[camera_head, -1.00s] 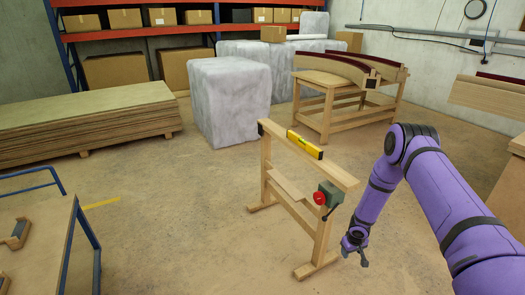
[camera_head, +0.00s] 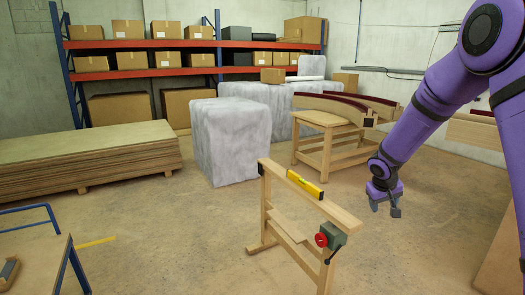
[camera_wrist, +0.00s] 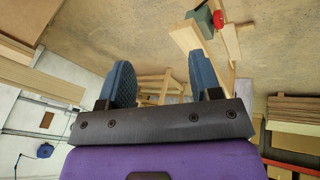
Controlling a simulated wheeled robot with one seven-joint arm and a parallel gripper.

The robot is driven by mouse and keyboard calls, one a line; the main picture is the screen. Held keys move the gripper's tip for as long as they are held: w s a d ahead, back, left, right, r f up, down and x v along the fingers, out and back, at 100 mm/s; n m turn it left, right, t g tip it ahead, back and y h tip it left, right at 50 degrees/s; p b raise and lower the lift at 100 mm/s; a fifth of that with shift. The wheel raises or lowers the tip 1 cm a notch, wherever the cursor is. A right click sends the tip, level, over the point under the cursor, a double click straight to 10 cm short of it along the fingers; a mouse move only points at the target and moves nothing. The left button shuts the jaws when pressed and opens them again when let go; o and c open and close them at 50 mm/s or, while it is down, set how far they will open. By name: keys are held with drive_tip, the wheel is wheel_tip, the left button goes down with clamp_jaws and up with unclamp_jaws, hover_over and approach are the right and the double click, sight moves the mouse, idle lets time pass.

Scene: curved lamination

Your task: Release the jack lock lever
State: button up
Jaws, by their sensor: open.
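A green box (camera_head: 335,235) with a red knob (camera_head: 321,240) is fixed near the close end of a wooden trestle (camera_head: 330,212). A thin dark lever (camera_head: 333,256) appears to hang below the box; its exact position is too small to tell. My gripper (camera_head: 384,207) is open and empty, pointing down, right of the trestle and apart from it. In the wrist view, my gripper (camera_wrist: 162,76) shows two blue-padded fingers spread wide with nothing between them. The green box (camera_wrist: 199,20) and the red knob (camera_wrist: 219,19) show at the top there, beyond the right finger.
A wooden bench (camera_head: 321,119) with curved beams and a grey wrapped block (camera_head: 231,140) stand behind. A stack of boards (camera_head: 90,160) lies left. Floor around the trestle is clear.

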drive_tip(key=s+a+r+m, duration=0.1)
drive_tip(key=s+a+r, duration=0.2)
drive_tip(key=s+r, duration=1.5)
drive_tip(key=s+a+r+y, duration=0.1)
drive_tip(key=s+a+r, duration=0.1)
drive_tip(key=s, duration=0.9)
drive_tip(key=s+a+r+t+y, duration=0.1)
drive_tip(key=s+a+r+y, duration=0.1)
drive_tip(key=s, duration=0.9)
wheel_tip(320, 180, up, 2)
drive_tip(key=shift+a+r+t, duration=0.1)
drive_tip(key=shift+a+t, duration=0.2)
drive_tip(key=shift+a, duration=0.3)
